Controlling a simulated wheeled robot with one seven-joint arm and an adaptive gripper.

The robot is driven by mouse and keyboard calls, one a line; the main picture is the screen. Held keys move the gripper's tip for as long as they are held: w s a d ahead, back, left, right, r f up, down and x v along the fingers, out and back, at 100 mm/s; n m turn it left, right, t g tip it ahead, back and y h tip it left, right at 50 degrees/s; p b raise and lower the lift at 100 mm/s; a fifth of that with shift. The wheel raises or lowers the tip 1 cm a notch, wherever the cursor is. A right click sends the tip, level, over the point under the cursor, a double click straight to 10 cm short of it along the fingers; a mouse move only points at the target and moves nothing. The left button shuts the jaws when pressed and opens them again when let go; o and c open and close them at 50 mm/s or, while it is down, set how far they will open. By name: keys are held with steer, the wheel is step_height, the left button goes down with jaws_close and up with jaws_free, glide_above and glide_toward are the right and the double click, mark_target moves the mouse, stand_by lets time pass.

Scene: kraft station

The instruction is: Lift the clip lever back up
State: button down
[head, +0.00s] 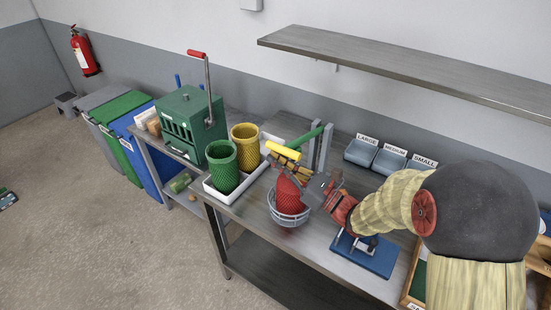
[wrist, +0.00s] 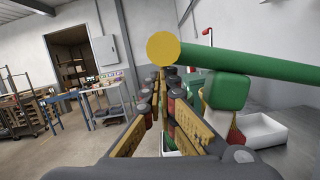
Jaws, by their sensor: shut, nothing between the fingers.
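The clip lever is a green bar (head: 308,137) with a yellow grip (head: 283,151) at its left end, between two grey posts (head: 322,148). In the head view the grip end sits slightly lower than the post end. In the wrist view the green bar (wrist: 250,66) runs nearly level, with the round yellow grip end (wrist: 163,48) facing me. My gripper (head: 287,166) is shut and empty, just below the yellow grip; it also shows in the wrist view (wrist: 162,80). I cannot tell whether the fingertips touch the grip.
A red net sleeve (head: 289,194) stands in a wire bowl (head: 289,218) below my gripper. A blue-based device (head: 365,258) and labelled bins (head: 390,161) are to the right.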

steer(key=w+d+r+m+h+p, duration=0.1)
steer(key=w+r+m+p, duration=0.15)
steer(key=r+p, duration=0.3)
steer(key=w+d+r+m+t+h+p, duration=0.1)
steer(key=d+r+m+p, duration=0.1)
steer(key=r+m+p, duration=0.3)
steer(key=w+d+r+m+h+p, duration=0.1)
steer(key=w+r+p, duration=0.1)
steer(key=r+p, duration=0.35)
steer(key=w+d+r+m+h+p, duration=0.1)
steer(key=w+d+r+m+p, duration=0.4)
steer(key=w+d+p, duration=0.2)
steer(key=w+p, duration=0.2)
steer(key=p, duration=0.1)
steer(key=shift+w+d+t, duration=0.2)
steer(key=shift+d+t, duration=0.1)
